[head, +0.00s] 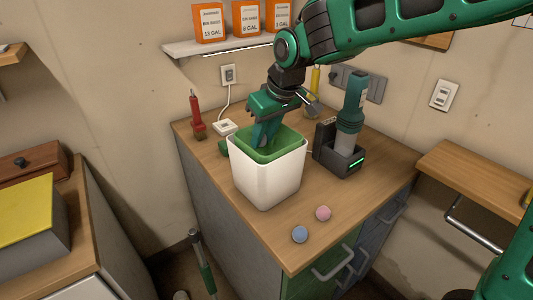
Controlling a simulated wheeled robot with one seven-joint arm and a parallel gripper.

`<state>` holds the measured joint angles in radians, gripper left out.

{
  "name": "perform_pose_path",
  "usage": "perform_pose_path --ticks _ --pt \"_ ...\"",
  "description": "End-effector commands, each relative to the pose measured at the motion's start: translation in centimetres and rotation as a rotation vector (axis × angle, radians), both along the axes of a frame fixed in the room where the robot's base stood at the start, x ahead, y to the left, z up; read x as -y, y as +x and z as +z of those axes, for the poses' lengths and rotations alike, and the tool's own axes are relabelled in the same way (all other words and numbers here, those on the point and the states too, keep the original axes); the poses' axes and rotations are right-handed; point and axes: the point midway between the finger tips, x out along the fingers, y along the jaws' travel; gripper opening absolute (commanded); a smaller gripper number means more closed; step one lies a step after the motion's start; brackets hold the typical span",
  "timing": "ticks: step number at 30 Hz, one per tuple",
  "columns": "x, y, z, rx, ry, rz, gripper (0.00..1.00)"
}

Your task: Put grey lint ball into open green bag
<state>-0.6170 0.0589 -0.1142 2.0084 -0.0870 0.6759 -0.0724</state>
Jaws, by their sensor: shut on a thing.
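The open green bag (292,146) lines a white bin (266,180) on the wooden counter, with its green edge folded over the rim. My gripper (264,142) points down into the bag's mouth from above, its fingertips at or below the rim level. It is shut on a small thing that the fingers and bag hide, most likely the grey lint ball. I see no grey lint ball in the open. A blue ball (300,234) and a pink ball (323,213) lie on the counter in front of the bin.
A dark charging dock (338,157) with a green and grey handheld device (351,112) stands right of the bin. A red tool (197,115) and a white plug block (225,127) are behind left. Orange boxes (246,18) sit on the shelf above. The counter's front is mostly clear.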

Motion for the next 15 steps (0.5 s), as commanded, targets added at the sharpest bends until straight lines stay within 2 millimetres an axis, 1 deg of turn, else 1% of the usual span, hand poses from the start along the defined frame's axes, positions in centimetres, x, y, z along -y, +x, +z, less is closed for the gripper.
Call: perform_pose_path --ticks 1,7,12,15 --pt "0.0 0.0 -0.6 -0.002 -0.001 0.0 0.01" --pt "-0.1 -0.1 -2.0 -0.001 0.0 0.001 0.01" --pt "-0.1 -0.1 -4.5 -0.003 -0.001 0.001 0.0" --pt "-0.1 -0.1 -5.4 -0.001 0.0 0.001 0.0"
